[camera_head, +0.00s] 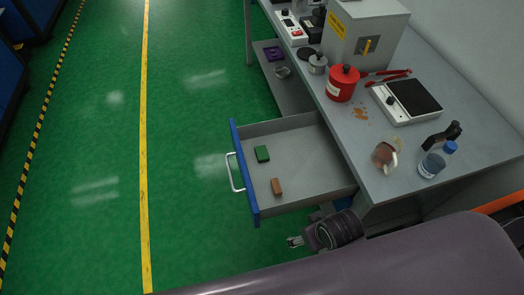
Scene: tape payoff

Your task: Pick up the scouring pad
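The scouring pad, which I take to be the green block (262,154), lies flat in the open grey drawer (312,146), towards its blue front. A small brown block (277,187) lies nearer to me in the same drawer, apart from the pad. A gripper of mine, apparently the right one (292,241), is low beside the drawer's near side, outside it and away from the pad. It points left; its fingers are too small to read as open or shut. My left gripper is not in view.
The drawer's blue front (243,172) has a white handle (234,173). The grey workbench (440,184) carries a red canister (342,83), a scale (406,100), a tipped brown jar (383,155) and a blue-capped bottle (435,160). The green floor left of the drawer is clear.

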